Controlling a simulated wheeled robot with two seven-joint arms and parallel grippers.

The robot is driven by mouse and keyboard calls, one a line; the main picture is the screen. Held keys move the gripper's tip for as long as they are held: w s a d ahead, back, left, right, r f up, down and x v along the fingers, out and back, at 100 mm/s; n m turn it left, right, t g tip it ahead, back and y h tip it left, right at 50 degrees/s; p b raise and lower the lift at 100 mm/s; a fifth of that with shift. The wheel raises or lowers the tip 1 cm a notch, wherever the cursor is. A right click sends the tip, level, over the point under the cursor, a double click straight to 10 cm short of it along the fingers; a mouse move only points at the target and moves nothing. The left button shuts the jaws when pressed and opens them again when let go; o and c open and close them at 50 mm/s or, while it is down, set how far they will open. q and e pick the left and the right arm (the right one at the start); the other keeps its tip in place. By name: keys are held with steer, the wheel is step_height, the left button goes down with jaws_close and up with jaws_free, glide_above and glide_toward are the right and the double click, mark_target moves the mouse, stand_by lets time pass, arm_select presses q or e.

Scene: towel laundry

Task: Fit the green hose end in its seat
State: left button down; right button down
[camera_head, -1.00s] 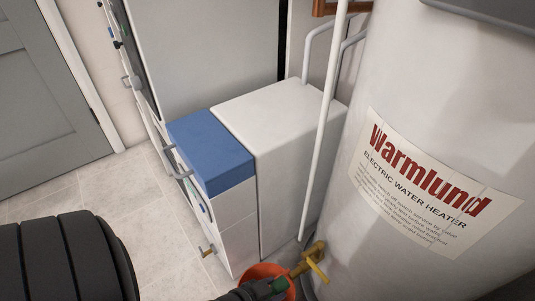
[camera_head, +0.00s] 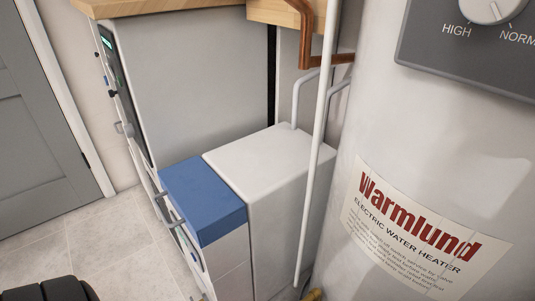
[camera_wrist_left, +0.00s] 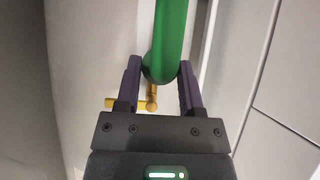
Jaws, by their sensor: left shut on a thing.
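In the left wrist view my left gripper (camera_wrist_left: 160,68) is shut on a green hose (camera_wrist_left: 170,28), with one purple-grey finger on each side of its rounded end. A brass tap (camera_wrist_left: 152,97) with a yellow handle (camera_wrist_left: 120,103) shows just past the hose end. I cannot tell whether the hose end touches the tap. In the head view only a bit of the yellow tap (camera_head: 315,295) shows at the bottom edge, and the hose and left gripper are out of frame. My right gripper is in neither view.
The white water heater (camera_head: 350,240) fills the right of the head view. A white cabinet (camera_head: 270,155) and a blue-topped unit (camera_head: 205,195) stand to the left.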

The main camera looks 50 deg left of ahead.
arm_select(q)
steer(key=shift+w, duration=0.1)
steer(key=w, duration=0.4)
steer(key=shift+d, duration=0.2)
stand_by(0.4)
steer(key=shift+c, duration=0.7)
jaws_free()
